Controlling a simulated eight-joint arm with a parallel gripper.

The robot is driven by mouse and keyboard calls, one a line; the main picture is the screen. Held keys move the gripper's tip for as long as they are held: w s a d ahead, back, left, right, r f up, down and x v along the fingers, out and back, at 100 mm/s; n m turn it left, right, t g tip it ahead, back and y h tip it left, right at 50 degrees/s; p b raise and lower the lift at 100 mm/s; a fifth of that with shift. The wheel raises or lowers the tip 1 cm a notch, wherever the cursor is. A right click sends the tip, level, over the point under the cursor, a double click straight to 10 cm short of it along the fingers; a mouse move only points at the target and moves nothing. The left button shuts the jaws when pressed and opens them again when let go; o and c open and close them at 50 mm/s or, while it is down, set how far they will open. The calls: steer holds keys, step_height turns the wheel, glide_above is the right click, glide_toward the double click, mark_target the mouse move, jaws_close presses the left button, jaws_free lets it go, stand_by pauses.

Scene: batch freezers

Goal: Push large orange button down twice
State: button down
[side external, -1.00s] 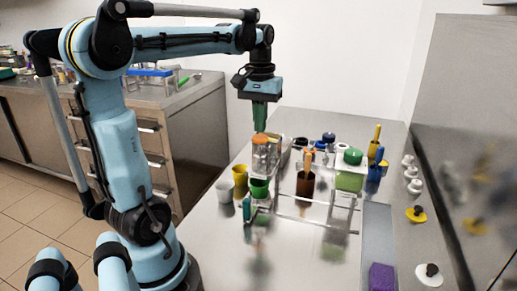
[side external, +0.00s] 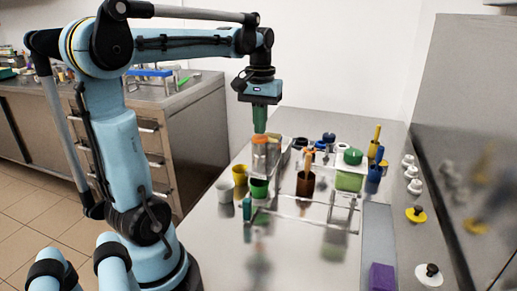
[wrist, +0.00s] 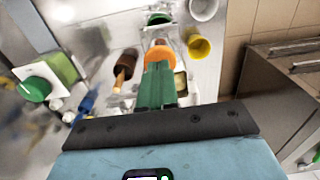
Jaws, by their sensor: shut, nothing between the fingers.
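The large orange button (side external: 260,139) tops a clear-sided holder at the back left of the steel counter. In the wrist view the orange button (wrist: 158,54) shows as a round cap just past my fingertips. My gripper (side external: 260,131) points straight down with its green fingers shut and empty. Its tips are right over the button, at or just above its top; I cannot tell whether they touch. In the wrist view my gripper (wrist: 157,66) covers part of the button.
A yellow cup (side external: 240,174), a white cup (side external: 225,191) and a green cup (side external: 259,188) stand close by. A brown cup (side external: 305,184) and a green-lidded container (side external: 350,180) stand to the right. A purple block (side external: 382,277) is at the front right. The front counter is mostly clear.

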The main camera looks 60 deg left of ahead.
steer(key=shift+f, duration=1.55)
steer(key=shift+r, duration=1.9)
steer(key=shift+f, duration=0.1)
